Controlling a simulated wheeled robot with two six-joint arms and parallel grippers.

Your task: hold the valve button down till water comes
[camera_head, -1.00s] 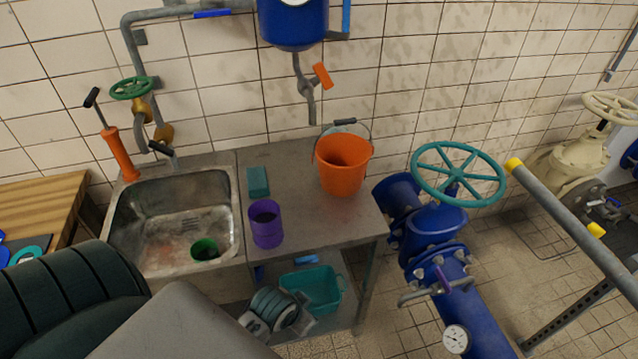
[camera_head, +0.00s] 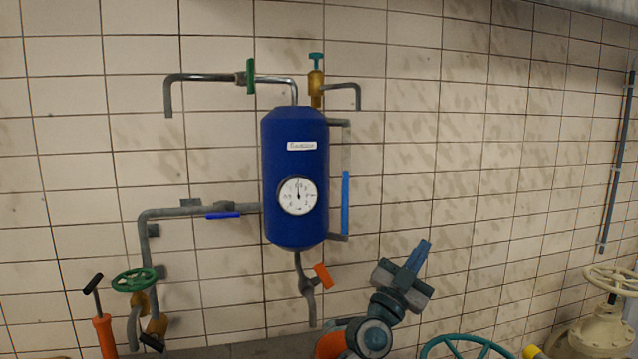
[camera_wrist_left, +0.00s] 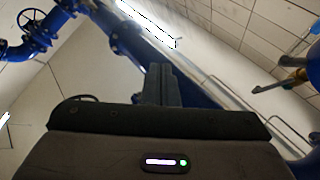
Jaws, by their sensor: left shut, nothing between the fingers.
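A brass valve (camera_head: 316,88) with a teal button-like cap (camera_head: 316,57) stands upright on top of a blue wall tank (camera_head: 296,150). A short grey spout (camera_head: 346,90) bends down from its right side. My left gripper (camera_head: 424,248) is shut and empty, below and right of the tank, apart from it, its fingers tilted up. In the left wrist view its shut fingers (camera_wrist_left: 160,85) point up; a blue shape with a brass-coloured part (camera_wrist_left: 291,62) shows at the right edge, too cut off to name. No water shows at the spout. My right gripper is out of view.
The tank has a round gauge (camera_head: 297,195), a blue sight tube (camera_head: 345,202) and an orange-handled tap (camera_head: 322,276) below. A teal wheel (camera_head: 465,348) sits low right.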

